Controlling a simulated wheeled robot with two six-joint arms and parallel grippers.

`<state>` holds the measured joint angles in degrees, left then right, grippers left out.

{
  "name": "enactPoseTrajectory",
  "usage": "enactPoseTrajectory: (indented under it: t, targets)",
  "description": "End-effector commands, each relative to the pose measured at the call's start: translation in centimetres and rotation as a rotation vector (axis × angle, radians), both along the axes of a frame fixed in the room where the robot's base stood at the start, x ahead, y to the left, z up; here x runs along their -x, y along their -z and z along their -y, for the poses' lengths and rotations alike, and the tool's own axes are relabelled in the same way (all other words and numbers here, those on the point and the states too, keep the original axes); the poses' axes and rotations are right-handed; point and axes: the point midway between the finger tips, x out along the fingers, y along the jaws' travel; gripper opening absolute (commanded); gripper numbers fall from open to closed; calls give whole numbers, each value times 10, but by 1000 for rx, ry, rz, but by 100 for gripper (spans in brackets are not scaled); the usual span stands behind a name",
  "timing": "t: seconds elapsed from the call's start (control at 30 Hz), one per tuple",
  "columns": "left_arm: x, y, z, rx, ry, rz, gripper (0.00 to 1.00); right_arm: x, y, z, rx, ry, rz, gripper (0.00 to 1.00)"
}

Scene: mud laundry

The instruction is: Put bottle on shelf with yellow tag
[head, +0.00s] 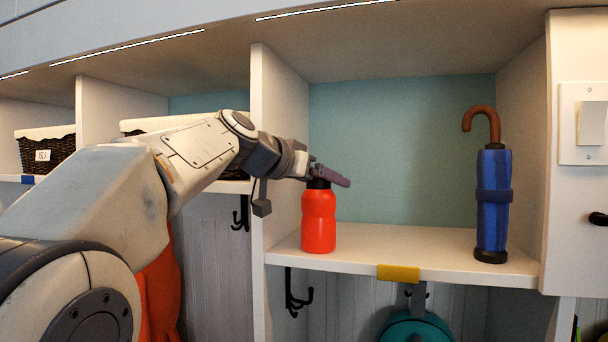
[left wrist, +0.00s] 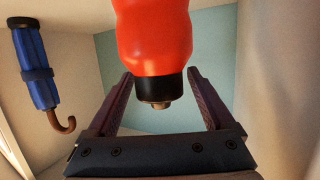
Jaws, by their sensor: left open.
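A red bottle (head: 319,220) with a black cap stands upright on the shelf (head: 420,251) that has a yellow tag (head: 398,273) on its front edge. It stands at the shelf's left side, near the divider. My left gripper (head: 330,177) is at the bottle's cap in the head view. In the left wrist view the bottle (left wrist: 154,35) appears upside down, and the open fingers of the left gripper (left wrist: 160,90) lie on either side of its cap, with gaps visible. My right gripper is not in view.
A folded blue umbrella (head: 493,205) with a brown handle stands at the shelf's right side. The shelf's middle is clear. Dark baskets (head: 47,152) sit in the compartments to the left. Hooks and a teal bag (head: 416,328) hang below. A light switch (head: 591,123) is at the right.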

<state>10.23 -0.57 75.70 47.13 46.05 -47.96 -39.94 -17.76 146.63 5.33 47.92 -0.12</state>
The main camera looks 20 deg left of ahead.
Motion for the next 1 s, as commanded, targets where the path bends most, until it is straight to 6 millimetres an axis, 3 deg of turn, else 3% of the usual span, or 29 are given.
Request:
enactPoseTrajectory:
  t: [0.03, 0.2, 0.5, 1.0]
  targets:
    - [9, 2, -5, -2, -4, 5, 86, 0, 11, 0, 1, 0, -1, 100]
    - [42, -9, -20, -4, -6, 6, 86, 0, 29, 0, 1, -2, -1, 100]
    - [86, -26, -38, -1, -4, 3, 86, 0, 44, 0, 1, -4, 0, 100]
    - [94, -30, -40, -1, 0, -1, 86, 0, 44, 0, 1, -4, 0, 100]
